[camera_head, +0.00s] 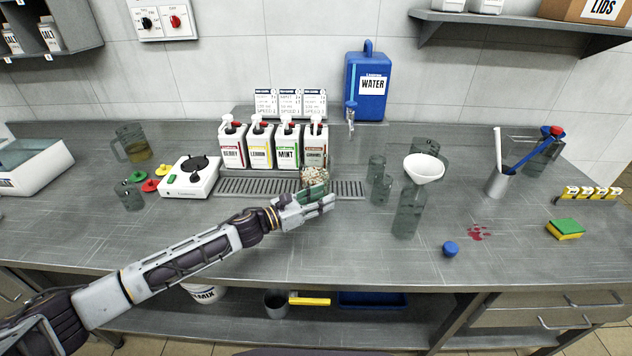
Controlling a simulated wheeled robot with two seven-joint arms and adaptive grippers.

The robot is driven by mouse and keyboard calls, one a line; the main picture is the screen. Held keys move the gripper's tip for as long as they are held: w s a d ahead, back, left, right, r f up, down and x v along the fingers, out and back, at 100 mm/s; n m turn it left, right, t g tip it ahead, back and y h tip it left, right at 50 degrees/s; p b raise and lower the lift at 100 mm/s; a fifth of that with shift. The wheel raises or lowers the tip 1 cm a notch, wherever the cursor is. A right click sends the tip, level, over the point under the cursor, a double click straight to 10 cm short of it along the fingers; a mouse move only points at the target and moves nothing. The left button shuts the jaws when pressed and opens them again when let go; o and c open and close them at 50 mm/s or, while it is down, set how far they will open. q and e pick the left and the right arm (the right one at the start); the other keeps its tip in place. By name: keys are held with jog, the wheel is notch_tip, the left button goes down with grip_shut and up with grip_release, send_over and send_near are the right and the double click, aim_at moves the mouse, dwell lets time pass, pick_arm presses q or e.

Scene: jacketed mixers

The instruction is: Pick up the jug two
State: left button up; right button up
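Several clear vessels could be jugs, and I cannot read a label that marks jug two. A handled jug with yellowish liquid (135,147) stands at the back left. A smaller clear handled vessel (130,196) stands in front of it. Another clear vessel (427,146) is partly hidden behind the white funnel. My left gripper (318,203) is over the middle of the counter, in front of the drip grate. A greenish clear vessel (309,190) with speckled contents above it shows right at its fingers. I cannot tell whether they grip it. My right gripper is out of view.
Four-flavour bottles (260,146) stand behind the grate (258,187). A white funnel (424,169) sits on a clear bottle (408,212), beside small glasses (380,188). A blue water tank (366,88) is at the wall. A blue cap (450,248), red spill (479,232) and sponge (565,229) lie right.

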pick_arm(q)
jog(key=shift+x, duration=0.95)
grip_shut()
jog(key=shift+r, duration=0.15)
